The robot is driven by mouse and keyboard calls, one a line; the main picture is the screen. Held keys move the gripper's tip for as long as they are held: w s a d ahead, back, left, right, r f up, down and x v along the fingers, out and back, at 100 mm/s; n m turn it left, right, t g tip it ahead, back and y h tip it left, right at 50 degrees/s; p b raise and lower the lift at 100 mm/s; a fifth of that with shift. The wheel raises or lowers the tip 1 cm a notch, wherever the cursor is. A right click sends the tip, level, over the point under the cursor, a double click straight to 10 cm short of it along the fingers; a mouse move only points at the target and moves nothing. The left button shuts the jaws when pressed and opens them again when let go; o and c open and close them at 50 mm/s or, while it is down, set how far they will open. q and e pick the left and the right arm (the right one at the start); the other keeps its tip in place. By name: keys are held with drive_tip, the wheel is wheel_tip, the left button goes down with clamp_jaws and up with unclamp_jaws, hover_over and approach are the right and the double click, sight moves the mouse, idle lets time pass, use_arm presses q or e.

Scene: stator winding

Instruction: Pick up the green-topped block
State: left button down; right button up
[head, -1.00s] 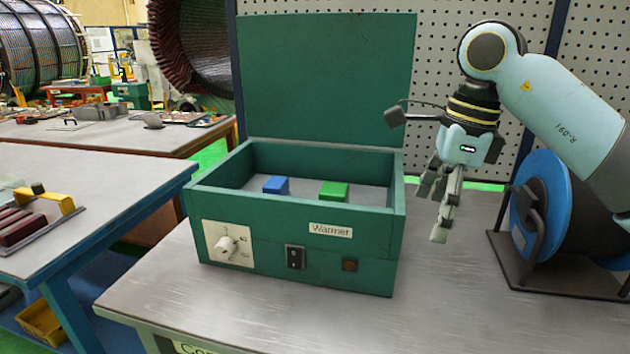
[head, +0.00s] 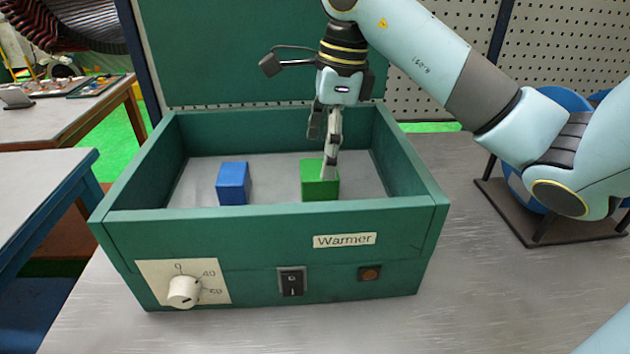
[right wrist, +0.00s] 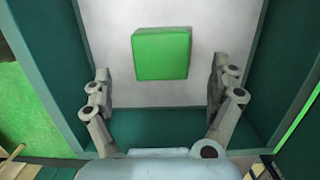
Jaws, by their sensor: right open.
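The green-topped block (head: 318,187) sits on the floor of the open green warmer box (head: 240,238), right of its middle. In the right wrist view the block (right wrist: 161,53) lies ahead of my right gripper, centred between its spread fingers. My right gripper (head: 328,160) points down into the box above the block and hides part of it in the head view. In the right wrist view the gripper (right wrist: 163,90) is open and empty. My left gripper is not in view.
A blue block (head: 233,183) stands in the box, left of the green one. The box walls surround both blocks. The raised lid (head: 240,50) is behind. A blue reel (head: 555,100) on a stand is at the right. The bench front is clear.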

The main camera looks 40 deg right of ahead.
sight(320, 168)
drive_tip(key=f, duration=0.1)
drive_tip(key=f+p, duration=0.1)
drive_tip(key=f, duration=0.3)
drive_tip(key=shift+w+a, duration=0.3)
drive_tip(key=shift+w, duration=0.05)
drive_tip(key=shift+f, duration=0.3)
drive_tip(key=c, duration=0.4)
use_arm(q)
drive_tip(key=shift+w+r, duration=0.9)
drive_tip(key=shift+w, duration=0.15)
use_arm(e)
drive_tip(key=c, duration=1.2)
